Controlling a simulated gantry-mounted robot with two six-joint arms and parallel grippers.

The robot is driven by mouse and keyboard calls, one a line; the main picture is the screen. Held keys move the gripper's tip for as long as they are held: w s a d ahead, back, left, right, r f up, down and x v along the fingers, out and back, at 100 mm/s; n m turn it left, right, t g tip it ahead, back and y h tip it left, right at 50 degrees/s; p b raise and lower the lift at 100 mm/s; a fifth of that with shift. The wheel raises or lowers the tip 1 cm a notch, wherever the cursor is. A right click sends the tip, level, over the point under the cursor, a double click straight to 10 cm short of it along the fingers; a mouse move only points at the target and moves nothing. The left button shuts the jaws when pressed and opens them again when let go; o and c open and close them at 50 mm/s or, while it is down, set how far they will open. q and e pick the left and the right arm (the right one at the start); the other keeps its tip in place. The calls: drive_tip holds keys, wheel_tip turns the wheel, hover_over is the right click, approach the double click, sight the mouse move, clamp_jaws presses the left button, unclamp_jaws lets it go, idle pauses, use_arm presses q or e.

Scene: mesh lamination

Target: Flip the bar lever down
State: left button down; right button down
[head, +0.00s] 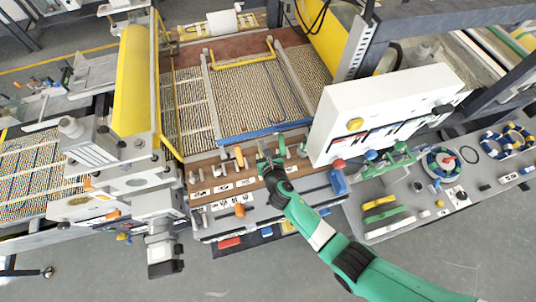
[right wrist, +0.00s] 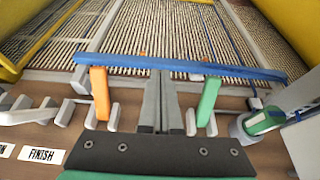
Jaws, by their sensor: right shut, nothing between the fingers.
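My right gripper (head: 262,143) reaches in over the brown control panel, shut and empty. In the right wrist view its fingers (right wrist: 160,76) lie together between an upright orange lever (right wrist: 100,93) and an upright green lever (right wrist: 208,102), apart from both. The orange lever (head: 239,157) and green lever (head: 281,146) also show in the head view. Which lever is the bar lever I cannot read. A long blue bar (head: 240,136) runs behind the levers along the mesh bed's front edge; the fingertips overlap it in the wrist view, and contact is unclear. My left gripper is out of view.
Several grey levers stand left on the panel, near a "FINISH" label (right wrist: 41,154). A white control box (head: 380,105) stands close on the right. A yellow roller (head: 133,80) is on the left. The mesh bed (head: 265,95) lies behind.

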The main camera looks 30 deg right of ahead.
drive_tip(key=s+a+r+p, duration=0.1)
drive_tip(key=s+r+p, duration=0.4)
drive_tip(key=r, duration=0.6)
drive_tip(key=shift+a+r, duration=0.2)
drive_tip(key=shift+r, duration=0.15)
drive_tip(key=shift+s, duration=0.1)
